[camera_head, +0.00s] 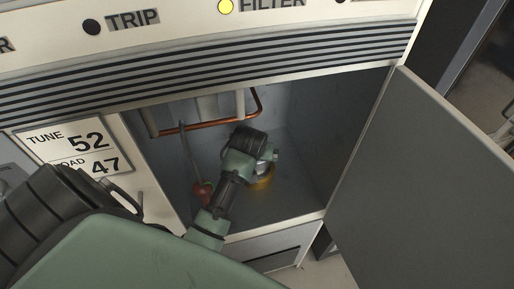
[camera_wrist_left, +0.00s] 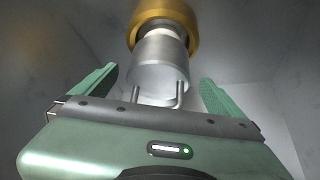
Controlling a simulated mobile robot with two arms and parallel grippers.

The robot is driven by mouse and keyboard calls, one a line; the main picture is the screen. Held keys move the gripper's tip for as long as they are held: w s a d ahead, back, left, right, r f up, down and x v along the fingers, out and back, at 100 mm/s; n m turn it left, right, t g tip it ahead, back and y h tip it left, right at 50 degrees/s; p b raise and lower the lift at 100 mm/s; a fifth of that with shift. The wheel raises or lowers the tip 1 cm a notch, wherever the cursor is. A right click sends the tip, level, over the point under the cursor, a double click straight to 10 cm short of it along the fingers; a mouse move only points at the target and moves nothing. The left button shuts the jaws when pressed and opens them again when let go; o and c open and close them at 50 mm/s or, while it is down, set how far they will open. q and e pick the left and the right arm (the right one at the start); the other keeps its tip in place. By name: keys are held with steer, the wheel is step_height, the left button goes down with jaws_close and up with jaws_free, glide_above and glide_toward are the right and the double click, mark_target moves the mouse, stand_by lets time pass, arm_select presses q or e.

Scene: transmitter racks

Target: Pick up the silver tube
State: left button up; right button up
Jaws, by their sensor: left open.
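The silver tube (camera_wrist_left: 160,50) shows in the left wrist view, with a wide gold collar (camera_wrist_left: 165,16) at its far end and a paler section with thin bent prongs toward me. My left gripper (camera_wrist_left: 158,82) is open, with one green finger on each side of the tube's near part. I cannot tell whether either finger touches it. In the head view my left arm reaches into the open cabinet, and the gripper (camera_head: 268,153) is over the tube, of which mostly the gold collar (camera_head: 264,177) shows. My right gripper is out of view.
The cabinet's grey walls (camera_head: 330,130) stand close around my arm. A copper pipe (camera_head: 205,125) crosses at the back. A thin rod with a red part (camera_head: 201,191) is left of my wrist. The door (camera_head: 430,180) is swung open at right.

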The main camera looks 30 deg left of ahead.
arm_select(q)
steer(key=p+x, duration=0.1)
steer(key=x, duration=0.4)
steer(key=shift+w+f+p, duration=0.15)
steer(key=shift+p, duration=0.15)
steer(key=c, duration=2)
steer(key=shift+w+r, duration=0.2)
steer(key=shift+r, duration=0.05)
